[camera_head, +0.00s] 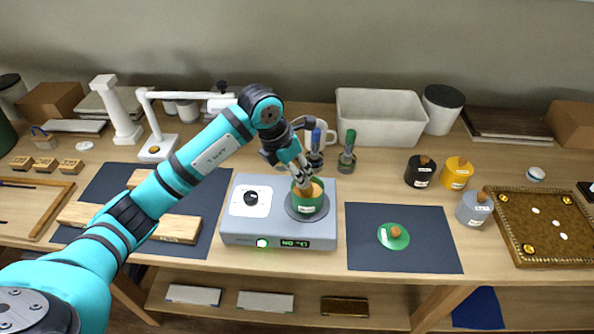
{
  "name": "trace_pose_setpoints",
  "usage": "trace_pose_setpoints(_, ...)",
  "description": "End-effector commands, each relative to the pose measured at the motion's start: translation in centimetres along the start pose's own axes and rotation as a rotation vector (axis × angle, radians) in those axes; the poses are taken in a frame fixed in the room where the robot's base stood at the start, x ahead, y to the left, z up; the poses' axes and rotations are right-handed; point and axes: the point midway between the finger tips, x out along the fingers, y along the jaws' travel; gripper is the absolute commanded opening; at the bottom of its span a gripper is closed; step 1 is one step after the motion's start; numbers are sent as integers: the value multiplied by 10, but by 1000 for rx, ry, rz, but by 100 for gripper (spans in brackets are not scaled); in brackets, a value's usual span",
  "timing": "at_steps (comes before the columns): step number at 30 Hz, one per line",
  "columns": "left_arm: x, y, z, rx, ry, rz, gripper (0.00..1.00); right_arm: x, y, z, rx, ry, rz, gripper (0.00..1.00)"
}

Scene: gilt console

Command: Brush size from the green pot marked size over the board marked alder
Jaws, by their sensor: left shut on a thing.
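The green pot (307,205) stands open on the round plate of a grey heater (280,235), with tan contents at its mouth. My left gripper (301,178) points down at the pot's mouth and is shut on a slim thing, probably a brush; its lower end is hard to make out. My right gripper is not in view.
Black (420,173), yellow (456,175) and grey (474,209) pots stand at right, beside a studded tray (548,250). A white bin (380,118) is at the back. The right mat is mostly clear.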

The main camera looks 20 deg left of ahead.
Motion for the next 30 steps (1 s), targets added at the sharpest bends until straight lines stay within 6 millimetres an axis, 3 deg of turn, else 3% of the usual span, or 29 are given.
trace_pose_setpoints(30, -66, -6, 23, 0, 1, 0, 0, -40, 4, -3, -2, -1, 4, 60)
